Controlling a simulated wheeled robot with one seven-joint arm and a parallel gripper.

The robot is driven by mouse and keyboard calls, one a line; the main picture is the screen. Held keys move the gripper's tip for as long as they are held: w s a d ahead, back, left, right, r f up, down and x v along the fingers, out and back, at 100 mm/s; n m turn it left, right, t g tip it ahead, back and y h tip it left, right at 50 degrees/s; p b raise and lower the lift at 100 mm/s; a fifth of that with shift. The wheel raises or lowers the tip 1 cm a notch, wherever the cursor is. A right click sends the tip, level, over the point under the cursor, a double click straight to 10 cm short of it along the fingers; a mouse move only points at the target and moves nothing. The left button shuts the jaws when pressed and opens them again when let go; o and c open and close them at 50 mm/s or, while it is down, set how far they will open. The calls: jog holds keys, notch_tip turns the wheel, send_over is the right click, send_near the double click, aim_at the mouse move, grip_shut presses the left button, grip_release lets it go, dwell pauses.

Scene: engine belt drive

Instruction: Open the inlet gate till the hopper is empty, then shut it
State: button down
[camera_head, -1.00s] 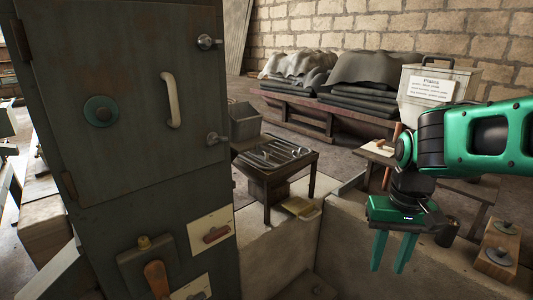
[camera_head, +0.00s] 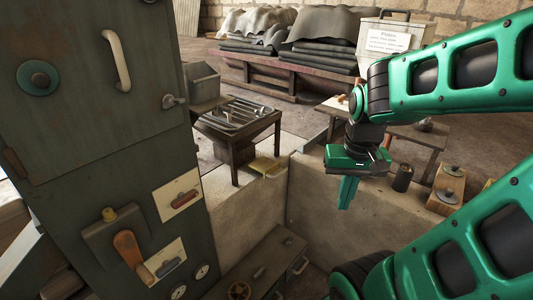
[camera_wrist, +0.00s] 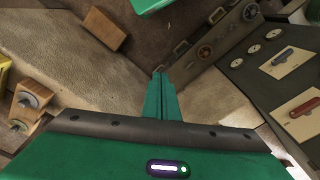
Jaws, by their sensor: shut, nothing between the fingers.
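A tall dark metal cabinet (camera_head: 110,130) stands at the left, its door shut. Low on its face are a wooden-handled lever (camera_head: 128,248) under a yellow knob, a cream plate with a red handle (camera_head: 185,199) and a cream plate with a blue handle (camera_head: 169,267). My gripper (camera_head: 345,204) is shut and empty over the low wall, well right of the handles.
A low wall (camera_head: 335,232) encloses a pit with a dark box (camera_head: 262,262) carrying valve wheels and dials. A small tool table (camera_head: 238,118) and a labelled bin (camera_head: 390,42) stand behind. Wooden blocks with knobs (camera_head: 447,188) sit at the right. Air between gripper and cabinet is clear.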

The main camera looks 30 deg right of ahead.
jog(key=w+d+f+m+t, duration=0.1)
jog(key=w+d+f+t, duration=0.1)
jog(key=w+f, duration=0.4)
jog(key=w+d+f+m+t+h, duration=0.1)
jog(key=w+f, duration=0.6)
jog(key=w, duration=1)
jog(key=w+d+f+m+t+h, duration=0.1)
jog(key=w+d+f+m+t, duration=0.2)
jog(key=w, duration=0.9)
jog(key=shift+d+f+t, duration=0.4)
jog(key=shift+d+f, duration=0.5)
jog(key=shift+f, duration=1)
